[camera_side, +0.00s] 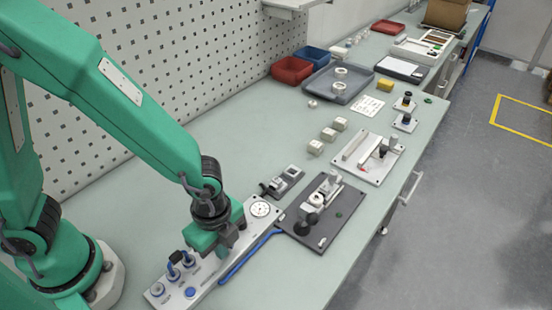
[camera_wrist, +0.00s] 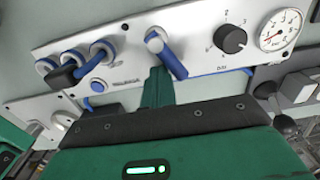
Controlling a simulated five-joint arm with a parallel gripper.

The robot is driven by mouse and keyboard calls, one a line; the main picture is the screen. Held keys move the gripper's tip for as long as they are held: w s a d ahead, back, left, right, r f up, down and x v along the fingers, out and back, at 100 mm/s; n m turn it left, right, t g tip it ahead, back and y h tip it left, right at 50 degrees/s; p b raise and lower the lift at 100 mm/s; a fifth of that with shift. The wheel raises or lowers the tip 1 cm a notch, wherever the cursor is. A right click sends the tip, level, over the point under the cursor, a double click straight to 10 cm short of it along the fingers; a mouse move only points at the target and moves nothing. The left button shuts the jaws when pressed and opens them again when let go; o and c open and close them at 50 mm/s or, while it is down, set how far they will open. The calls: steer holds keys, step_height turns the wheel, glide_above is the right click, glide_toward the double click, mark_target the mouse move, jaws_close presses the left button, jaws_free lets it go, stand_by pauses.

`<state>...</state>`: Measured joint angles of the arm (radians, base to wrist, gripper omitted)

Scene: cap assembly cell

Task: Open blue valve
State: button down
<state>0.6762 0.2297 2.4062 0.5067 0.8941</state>
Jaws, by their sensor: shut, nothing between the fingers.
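The blue valve lever (camera_wrist: 170,58) sits on a white panel (camera_wrist: 125,35) in the wrist view. Its pale round end is at the upper left, and its blue handle slants down to the right. My gripper (camera_wrist: 158,72) is shut and empty, its green fingers just left of the handle. I cannot tell whether they touch it. In the side view my gripper (camera_side: 221,253) is low over the panel (camera_side: 207,273) and hides the lever.
A black knob (camera_wrist: 230,38) and a pressure gauge (camera_wrist: 280,28) are right of the lever. Blue-ringed fittings with a black plug (camera_wrist: 63,75) are to the left. A blue hose (camera_side: 248,257) runs along the panel's front edge. A dark fixture plate (camera_side: 322,225) stands to the right.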

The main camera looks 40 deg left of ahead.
steer(key=shift+w, duration=0.65)
stand_by(0.5)
steer(key=shift+w+a, duration=0.1)
steer(key=shift+w, duration=0.2)
steer(key=shift+w+a, duration=0.65)
steer(key=shift+w, duration=0.15)
stand_by(0.9)
steer(key=shift+d, duration=0.3)
stand_by(0.4)
steer(key=shift+r, duration=0.15)
